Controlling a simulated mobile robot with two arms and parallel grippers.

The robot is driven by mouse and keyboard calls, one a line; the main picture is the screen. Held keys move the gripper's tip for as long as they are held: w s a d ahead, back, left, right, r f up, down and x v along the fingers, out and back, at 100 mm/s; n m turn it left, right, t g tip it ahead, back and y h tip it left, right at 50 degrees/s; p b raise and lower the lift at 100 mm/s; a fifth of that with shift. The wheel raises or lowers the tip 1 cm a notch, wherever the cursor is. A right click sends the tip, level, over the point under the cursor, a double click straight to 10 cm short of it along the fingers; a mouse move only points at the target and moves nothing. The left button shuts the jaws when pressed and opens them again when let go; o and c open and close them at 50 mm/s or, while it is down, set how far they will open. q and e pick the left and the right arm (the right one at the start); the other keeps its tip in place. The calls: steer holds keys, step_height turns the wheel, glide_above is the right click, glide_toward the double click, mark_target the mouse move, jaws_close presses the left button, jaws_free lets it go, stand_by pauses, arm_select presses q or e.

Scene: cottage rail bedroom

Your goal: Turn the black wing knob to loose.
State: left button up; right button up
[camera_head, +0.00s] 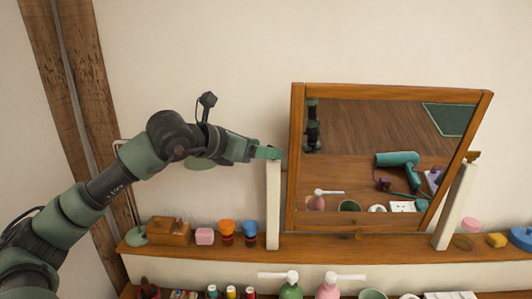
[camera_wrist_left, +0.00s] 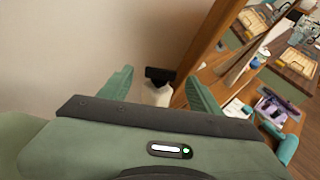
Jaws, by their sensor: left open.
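The black wing knob (camera_wrist_left: 160,75) shows in the left wrist view, at the top of a white post (camera_wrist_left: 157,95) beside the wooden mirror frame. It lies between the two green fingers of my left gripper (camera_head: 268,153), with gaps visible on both sides. My left gripper is open and level with the top of the left white post (camera_head: 272,205) in the head view. The gripper hides the knob there. The tilting mirror (camera_head: 297,160) stands between two white posts. My right gripper is not in view.
A brown knob (camera_head: 473,156) tops the right post (camera_head: 455,205). The wooden shelf (camera_head: 390,245) below holds a wooden box (camera_head: 168,232), a pink block (camera_head: 205,236), and orange (camera_head: 227,230) and blue (camera_head: 250,230) topped items. Pump bottles stand lower. The wall above is clear.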

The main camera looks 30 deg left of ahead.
arm_select(q)
steer(key=b+v, duration=0.4)
steer(key=v, duration=0.2)
steer(key=shift+s, duration=0.1)
